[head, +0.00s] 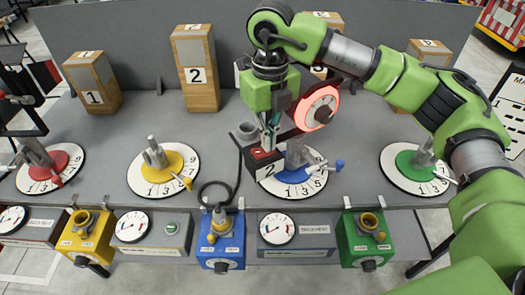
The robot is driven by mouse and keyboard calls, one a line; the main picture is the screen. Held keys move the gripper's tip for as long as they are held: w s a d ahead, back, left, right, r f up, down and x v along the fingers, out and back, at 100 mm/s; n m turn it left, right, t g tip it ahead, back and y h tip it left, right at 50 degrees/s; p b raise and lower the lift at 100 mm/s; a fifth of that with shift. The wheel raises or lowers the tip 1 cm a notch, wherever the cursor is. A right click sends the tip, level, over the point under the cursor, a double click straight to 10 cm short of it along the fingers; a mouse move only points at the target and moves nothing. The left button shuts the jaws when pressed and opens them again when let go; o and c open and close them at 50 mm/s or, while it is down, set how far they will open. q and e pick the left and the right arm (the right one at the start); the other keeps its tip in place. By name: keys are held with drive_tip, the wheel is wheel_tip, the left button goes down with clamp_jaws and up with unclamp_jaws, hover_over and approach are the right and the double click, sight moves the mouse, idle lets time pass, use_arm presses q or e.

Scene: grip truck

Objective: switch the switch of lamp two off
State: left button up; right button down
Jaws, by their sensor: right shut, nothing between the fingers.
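A small dark box with a red switch (262,153) on top and a white face marked 2 stands right of the table's middle. Which way the switch is tipped is too small to tell. A round gauge-like disc with a glowing red rim (317,108) stands just behind and right of the box; I cannot tell if it is lamp two. My right gripper (269,146) points down with its fingers shut, right over the switch. Whether the fingertips touch the switch I cannot tell. My right arm hides part of the back.
Wooden blocks, one marked 2 (197,75), stand at the back. Dial discs with red, yellow (162,172), blue (290,172) and green (415,165) centres carry grey handles. A black cable (214,186) lies beside the switch box. Meters and coloured boxes (222,240) line the front edge.

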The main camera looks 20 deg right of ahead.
drive_tip(key=shift+r+p, duration=1.9)
drive_tip(key=shift+r, duration=1.65)
drive_tip(key=shift+f, duration=0.15)
